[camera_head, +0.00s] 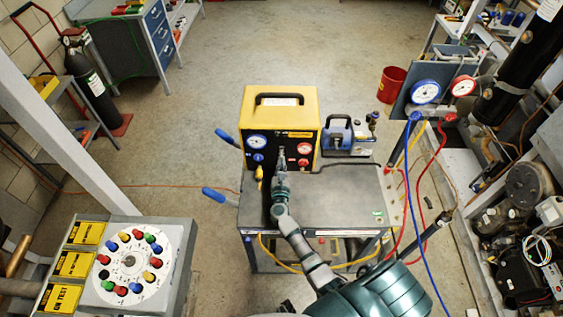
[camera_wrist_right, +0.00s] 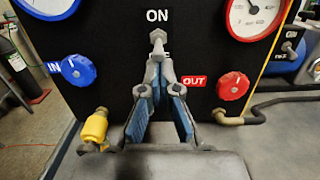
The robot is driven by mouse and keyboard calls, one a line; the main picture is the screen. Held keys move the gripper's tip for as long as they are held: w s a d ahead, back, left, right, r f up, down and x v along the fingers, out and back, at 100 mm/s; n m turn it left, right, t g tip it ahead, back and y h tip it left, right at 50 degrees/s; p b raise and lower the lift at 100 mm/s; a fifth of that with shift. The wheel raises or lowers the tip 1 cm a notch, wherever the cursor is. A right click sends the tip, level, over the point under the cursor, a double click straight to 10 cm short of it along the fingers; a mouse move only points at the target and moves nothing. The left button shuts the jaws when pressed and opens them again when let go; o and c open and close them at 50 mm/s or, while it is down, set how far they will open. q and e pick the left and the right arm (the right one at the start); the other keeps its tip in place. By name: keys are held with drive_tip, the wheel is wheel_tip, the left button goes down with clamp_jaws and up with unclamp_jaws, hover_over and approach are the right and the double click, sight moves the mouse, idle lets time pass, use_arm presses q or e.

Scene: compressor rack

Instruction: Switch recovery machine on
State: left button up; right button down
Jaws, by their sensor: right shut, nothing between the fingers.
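The recovery machine (camera_head: 300,100) is a yellow box with a black front, standing on a grey cart. It carries two gauges, a blue IN knob (camera_wrist_right: 78,69) and a red OUT knob (camera_wrist_right: 233,86). A metal toggle switch (camera_wrist_right: 157,38) sits under the ON label between the knobs. My right gripper (camera_head: 281,156) is at the front of the machine; in the wrist view its fingers (camera_wrist_right: 159,70) are shut and empty, with the tips just below the toggle. I cannot tell whether they touch it. The lower label is mostly hidden by the fingers. My left gripper is not in view.
The cart top (camera_head: 335,205) is clear around my right arm. A blue-grey pump (camera_head: 345,137) stands right of the machine. A yellow fitting (camera_wrist_right: 94,128) and a hose (camera_wrist_right: 250,117) flank the gripper. A gauge manifold with hoses (camera_head: 440,88) is at right, and a dial panel (camera_head: 130,262) at lower left.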

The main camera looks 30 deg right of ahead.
drive_tip(key=shift+s+a+r+p, duration=0.15)
drive_tip(key=shift+r+p, duration=0.25)
drive_tip(key=shift+s+a+r+p, duration=0.1)
drive_tip(key=shift+s+r+p, duration=0.05)
drive_tip(key=shift+r+p, duration=0.25)
